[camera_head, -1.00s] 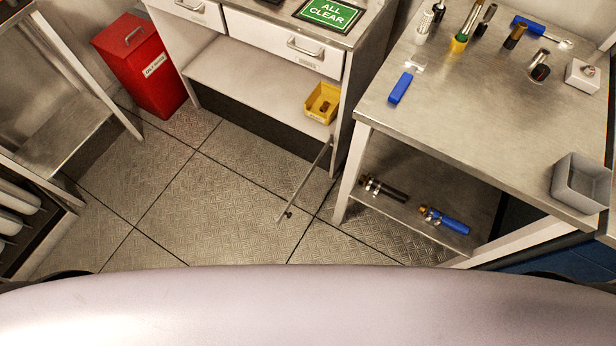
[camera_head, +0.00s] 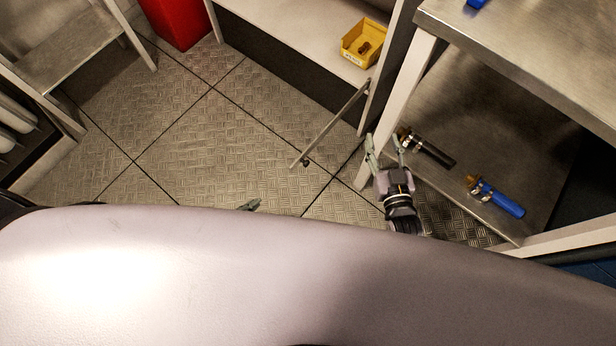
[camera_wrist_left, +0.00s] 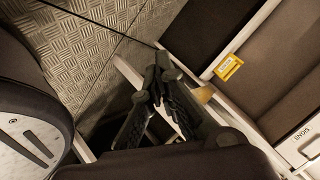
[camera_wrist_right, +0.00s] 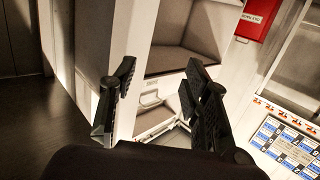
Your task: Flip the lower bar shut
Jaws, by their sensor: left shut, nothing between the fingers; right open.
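The lower bar (camera_head: 332,127) is a thin metal rod in the head view. It stands swung out from the right post of the white cabinet, over the floor, with a small dark knob near its free end. My left gripper (camera_head: 252,204) shows only its fingertips, left of and nearer than the bar's free end, apart from it. In the left wrist view its fingers (camera_wrist_left: 157,78) are together and hold nothing. My right gripper (camera_head: 385,143) is open and empty, right of the bar beside the steel table's leg. I cannot clearly pick out the bar in either wrist view.
A yellow bin (camera_head: 363,43) sits on the cabinet's lower shelf (camera_head: 290,22). The steel table (camera_head: 520,45) has a lower shelf holding a black-handled tool (camera_head: 430,150) and a blue-handled tool (camera_head: 497,198). A red box (camera_head: 178,18) stands at the back. The floor (camera_head: 190,150) left of the bar is clear.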

